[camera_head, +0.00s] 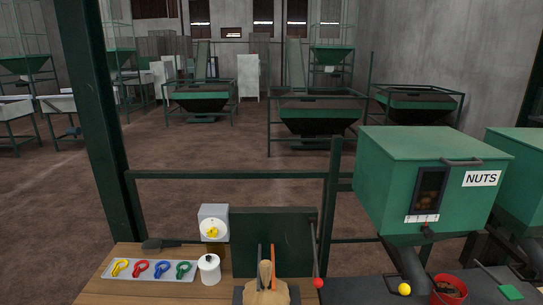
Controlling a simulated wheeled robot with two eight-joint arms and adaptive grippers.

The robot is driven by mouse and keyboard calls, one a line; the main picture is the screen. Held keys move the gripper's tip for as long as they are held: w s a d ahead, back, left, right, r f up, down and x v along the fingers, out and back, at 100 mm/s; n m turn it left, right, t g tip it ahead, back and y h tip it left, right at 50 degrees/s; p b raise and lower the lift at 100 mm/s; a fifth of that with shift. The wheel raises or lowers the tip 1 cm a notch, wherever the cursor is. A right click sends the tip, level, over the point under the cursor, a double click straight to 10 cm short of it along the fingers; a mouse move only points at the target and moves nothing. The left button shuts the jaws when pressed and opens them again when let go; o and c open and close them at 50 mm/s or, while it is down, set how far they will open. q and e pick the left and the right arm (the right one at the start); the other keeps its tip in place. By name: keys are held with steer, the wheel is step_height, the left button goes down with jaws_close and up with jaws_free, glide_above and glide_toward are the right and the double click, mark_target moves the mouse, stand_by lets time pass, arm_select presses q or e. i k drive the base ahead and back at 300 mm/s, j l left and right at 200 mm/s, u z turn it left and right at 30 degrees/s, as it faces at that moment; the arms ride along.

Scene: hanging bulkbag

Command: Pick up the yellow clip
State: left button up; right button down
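The yellow clip (120,268) lies at the left end of a light grey tray (149,278) on the wooden table. A red clip (140,269), a blue clip (161,269) and a green clip (183,269) lie to its right in a row on the same tray. The yellow clip is fully visible, with nothing over it. Neither of my grippers shows in the head view.
A white jar (209,268) stands right of the tray, and a dark scoop-like tool (160,243) lies behind it. A white device (213,212) with a yellow part is farther back. A tan bag (266,292), red-knobbed lever (318,283) and green NUTS bin (415,175) are to the right.

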mark_target(117, 270)
steer(key=u, duration=1.25)
